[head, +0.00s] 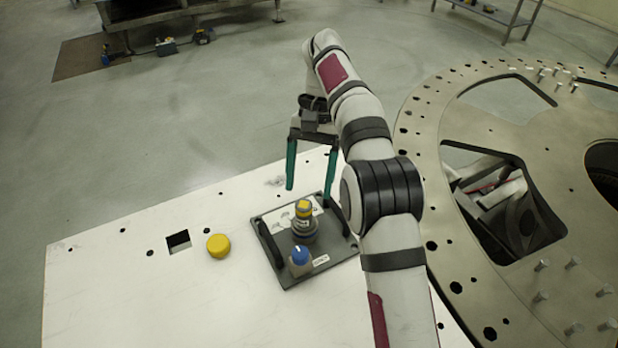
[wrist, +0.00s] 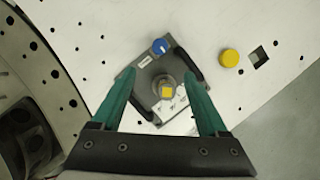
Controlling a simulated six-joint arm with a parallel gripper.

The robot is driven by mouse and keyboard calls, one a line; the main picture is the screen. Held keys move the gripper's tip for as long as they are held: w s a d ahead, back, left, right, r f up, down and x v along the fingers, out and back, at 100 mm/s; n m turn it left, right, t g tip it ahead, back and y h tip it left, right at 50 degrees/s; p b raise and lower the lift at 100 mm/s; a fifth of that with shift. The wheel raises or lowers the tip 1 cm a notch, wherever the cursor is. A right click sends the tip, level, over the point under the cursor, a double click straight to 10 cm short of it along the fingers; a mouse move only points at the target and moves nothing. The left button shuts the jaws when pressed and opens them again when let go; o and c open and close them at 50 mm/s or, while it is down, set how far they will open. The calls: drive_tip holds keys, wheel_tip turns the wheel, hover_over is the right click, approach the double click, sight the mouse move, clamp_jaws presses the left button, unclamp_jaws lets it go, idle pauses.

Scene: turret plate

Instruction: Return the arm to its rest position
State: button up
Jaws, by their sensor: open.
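My gripper (head: 311,168) has two green fingers and hangs above the far edge of the white table, just beyond the dark fixture plate. In the wrist view, my gripper (wrist: 160,98) is open, its fingers wide apart with nothing between them held. My arm rises from the bottom of the head view and bends over at the top. It hides part of the fixture's right side.
The dark plate (head: 285,273) carries two black handles, a yellow-topped post (head: 303,208) and a blue knob (head: 300,254). A yellow round cap (head: 218,245) lies left of it, near a square hole (head: 178,241). The large turret plate (head: 430,150) stands at right.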

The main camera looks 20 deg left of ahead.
drive_tip(key=shift+r, duration=0.1)
idle(0.3)
drive_tip(key=s+d+r+m+t, duration=0.1)
drive_tip(key=s+d+r, duration=0.3)
drive_tip(key=d, duration=0.2)
drive_tip(key=s+d+r+m, duration=0.1)
drive_tip(key=s+d+r, duration=0.25)
drive_tip(key=d, duration=0.35)
drive_tip(key=s+d+f+m+t+y, duration=0.1)
drive_tip(key=s+d+f+m, duration=0.1)
drive_tip(key=s, duration=0.7)
drive_tip(key=s+d+f+m+t, duration=0.1)
drive_tip(key=s+d+f, duration=0.4)
drive_tip(key=s, duration=0.5)
drive_tip(key=shift+s+d+f+m+t+y, duration=0.2)
drive_tip(key=shift+f+m+t+y, duration=0.2)
drive_tip(key=shift+f+t, duration=0.15)
drive_tip(key=shift+c, duration=0.4)
